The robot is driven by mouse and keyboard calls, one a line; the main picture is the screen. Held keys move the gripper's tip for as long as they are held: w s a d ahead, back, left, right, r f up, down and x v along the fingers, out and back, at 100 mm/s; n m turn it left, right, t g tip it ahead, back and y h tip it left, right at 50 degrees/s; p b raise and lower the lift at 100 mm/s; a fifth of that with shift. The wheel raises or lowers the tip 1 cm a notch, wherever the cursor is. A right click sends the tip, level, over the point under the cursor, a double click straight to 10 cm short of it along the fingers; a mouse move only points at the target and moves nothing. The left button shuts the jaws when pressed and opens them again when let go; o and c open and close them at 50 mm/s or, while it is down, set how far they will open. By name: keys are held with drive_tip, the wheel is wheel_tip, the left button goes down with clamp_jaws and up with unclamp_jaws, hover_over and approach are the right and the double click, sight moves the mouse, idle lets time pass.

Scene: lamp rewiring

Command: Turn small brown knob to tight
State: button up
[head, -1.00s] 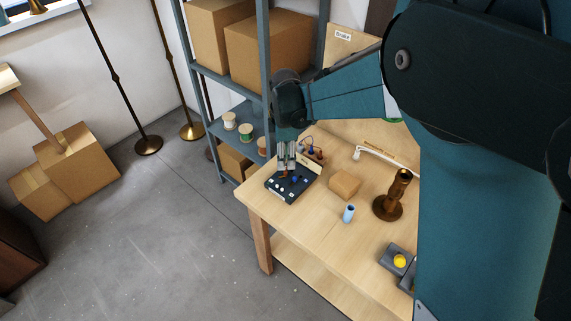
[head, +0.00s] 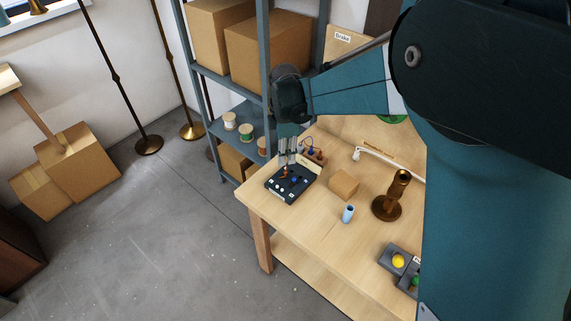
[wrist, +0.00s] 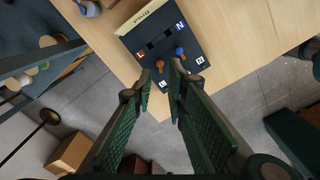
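The small brown knob (wrist: 160,64) stands on a dark terminal block (wrist: 185,65), near the "L" mark and left of a blue knob (wrist: 179,52). In the head view the block (head: 281,196) lies at the left end of the workbench, and the brown knob (head: 285,172) shows just below the fingertips. My gripper (wrist: 161,80) is open, its two fingers apart and nothing between them. The tips are close to the brown knob and seem clear of it. In the head view my gripper (head: 287,163) hangs above the block. The knob's tightness cannot be told.
A cardboard box (head: 343,185), a light-blue cylinder (head: 348,213) and a brass lamp base (head: 387,207) stand right of the block. A shelf (head: 240,115) with spools rises at the left.

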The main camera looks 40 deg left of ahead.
sight(285, 172)
drive_tip(key=shift+r+n+p, duration=0.15)
drive_tip(key=shift+n+p, duration=0.55)
drive_tip(key=shift+n, duration=0.2)
drive_tip(key=shift+f+n+p, duration=0.2)
drive_tip(key=shift+n+p, duration=0.25)
drive_tip(key=shift+n, duration=0.45)
drive_tip(key=shift+f, duration=0.2)
drive_tip(key=shift+f, duration=3.75)
clamp_jaws()
